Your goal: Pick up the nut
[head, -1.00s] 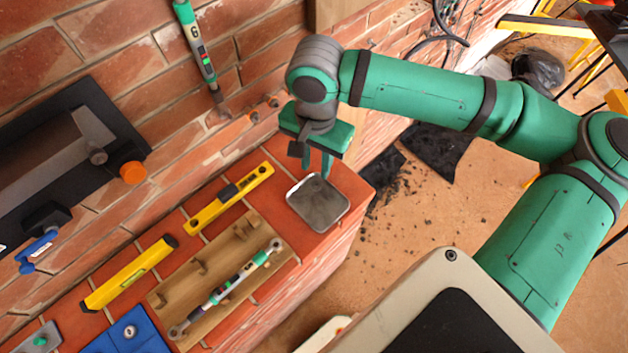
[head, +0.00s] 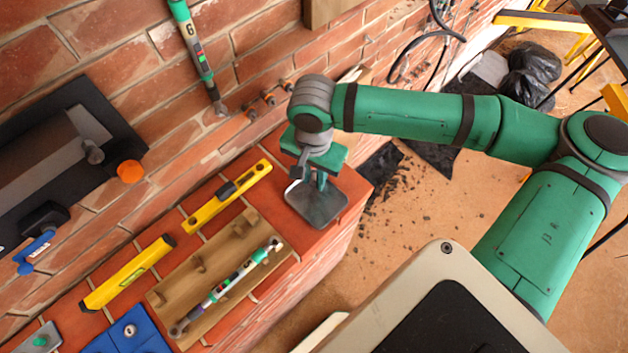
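My gripper (head: 317,186) is green and points down at the shallow grey metal tray (head: 326,211) on the right end of the brick ledge. Its fingertips are low over the tray's upper part. My gripper's body covers much of the gap between the fingers, so I cannot tell whether they are open or shut. I cannot make out a nut in the tray; the tray's upper part is hidden behind my gripper. A small pale ring (head: 130,331) shows on a blue block (head: 140,343) at the lower left; I cannot tell whether it is a nut.
A yellow level (head: 228,197) lies left of the tray. Another yellow tool (head: 128,273) and a wooden rack (head: 185,277) holding a torque wrench (head: 232,281) lie nearer. The brick wall (head: 255,55) rises behind, with a second wrench (head: 193,45) hanging. The ledge drops off at right.

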